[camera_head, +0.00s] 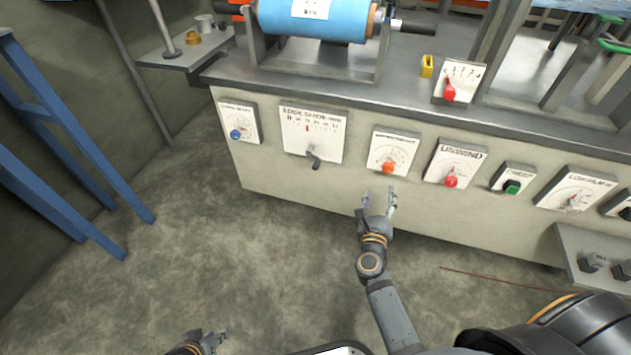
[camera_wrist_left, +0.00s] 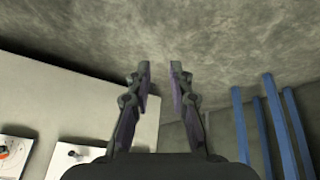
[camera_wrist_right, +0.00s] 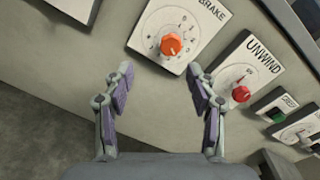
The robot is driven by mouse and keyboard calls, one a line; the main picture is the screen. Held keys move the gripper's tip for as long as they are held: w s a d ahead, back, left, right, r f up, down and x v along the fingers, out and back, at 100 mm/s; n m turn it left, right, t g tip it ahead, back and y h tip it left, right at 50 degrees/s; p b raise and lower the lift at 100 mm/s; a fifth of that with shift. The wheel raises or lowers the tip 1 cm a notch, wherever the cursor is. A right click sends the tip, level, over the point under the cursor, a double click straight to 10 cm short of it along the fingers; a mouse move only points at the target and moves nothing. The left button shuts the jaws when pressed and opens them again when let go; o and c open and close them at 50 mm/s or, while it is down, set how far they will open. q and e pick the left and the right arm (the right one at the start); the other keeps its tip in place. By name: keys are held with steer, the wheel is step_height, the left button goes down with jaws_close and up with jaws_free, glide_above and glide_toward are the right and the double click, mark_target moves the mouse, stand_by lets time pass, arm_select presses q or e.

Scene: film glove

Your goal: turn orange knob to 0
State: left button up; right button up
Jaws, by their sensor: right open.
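The orange knob (camera_head: 388,167) sits on a white dial plate (camera_head: 404,146) on the machine's front panel. In the right wrist view the orange knob (camera_wrist_right: 171,44) is ahead of my right gripper (camera_wrist_right: 160,70), above the gap between its fingers, on a plate with part of the word BRAKE visible. A pale mark shows on the knob's lower part; I cannot tell which number it points to. My right gripper (camera_head: 379,191) is open and empty, just below the knob and apart from it. My left gripper (camera_head: 212,342) is low at the bottom edge, empty, its fingers apart.
A red UNWIND knob (camera_head: 451,181) and a green button (camera_head: 512,187) are to the right. A lever on the edge guide plate (camera_head: 315,160) and a blue knob (camera_head: 236,134) are to the left. A blue frame (camera_head: 60,190) stands far left. The floor in front is open.

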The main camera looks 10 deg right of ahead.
mark_target(388, 169)
steer(key=w+d+m, duration=0.1)
steer(key=w+d, duration=0.1)
steer(key=w, duration=0.1)
steer(key=w+d+r+m, duration=0.1)
steer(key=shift+w+d+m+h+b, duration=0.2)
steer(key=shift+d+m+h+b, duration=0.1)
steer(key=shift+d+h, duration=0.1)
steer(key=shift+g, duration=0.3)
steer(key=x, duration=0.5)
steer(key=shift+b, duration=0.35)
arm_select(q)
steer(key=w+r+t, duration=0.4)
steer(key=w+r, duration=0.3)
steer(key=w, duration=0.1)
steer(key=shift+w+a+t, duration=0.15)
steer(key=shift+w+t, duration=0.15)
steer(key=shift+w, duration=0.05)
arm_select(e)
steer(key=c, duration=1.2)
